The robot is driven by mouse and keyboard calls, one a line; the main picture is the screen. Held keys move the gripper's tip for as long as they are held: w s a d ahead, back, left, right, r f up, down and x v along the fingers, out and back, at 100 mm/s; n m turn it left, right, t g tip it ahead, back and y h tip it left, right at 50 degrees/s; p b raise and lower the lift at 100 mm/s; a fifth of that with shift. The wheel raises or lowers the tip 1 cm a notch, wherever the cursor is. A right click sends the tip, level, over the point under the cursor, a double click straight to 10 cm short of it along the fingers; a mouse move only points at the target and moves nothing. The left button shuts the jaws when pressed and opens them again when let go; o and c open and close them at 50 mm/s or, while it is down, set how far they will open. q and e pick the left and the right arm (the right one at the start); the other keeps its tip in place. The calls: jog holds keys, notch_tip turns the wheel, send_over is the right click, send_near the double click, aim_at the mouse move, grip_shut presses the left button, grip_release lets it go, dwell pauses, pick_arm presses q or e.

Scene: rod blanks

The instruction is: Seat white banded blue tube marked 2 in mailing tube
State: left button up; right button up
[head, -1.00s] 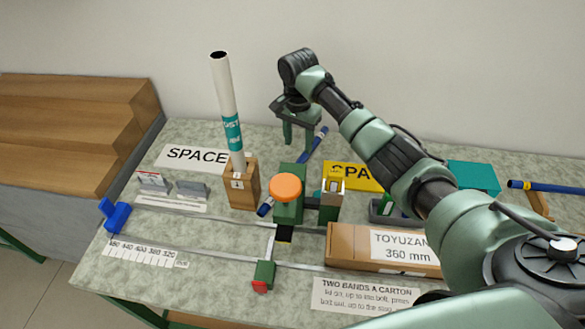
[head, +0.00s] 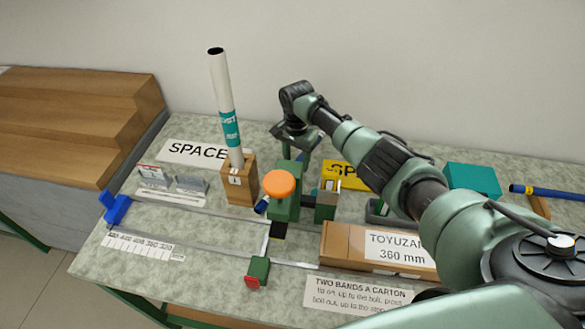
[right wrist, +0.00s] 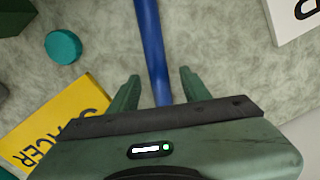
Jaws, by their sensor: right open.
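The mailing tube (head: 221,95) is white with a teal label and stands nearly upright, its dark mouth open at the top, in a wooden block (head: 238,183). A blue tube (right wrist: 152,45) lies on the bench and runs between the fingers of my right gripper (right wrist: 160,76). The gripper is open, with a gap on each side of the tube. In the head view the right gripper (head: 305,148) points down behind the green fixture. Only the tube's near end (head: 262,205) shows clearly there; no white band or number is readable. My left gripper is not in view.
The green fixture with an orange knob (head: 279,184) stands in front of the blue tube. A yellow spacer card (head: 340,172), a long carton (head: 345,246) and a teal box (head: 472,178) lie to the right. Another blue tube (head: 555,192) rests at the far right.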

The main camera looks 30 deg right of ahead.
grip_shut()
jog(key=shift+r, duration=0.1)
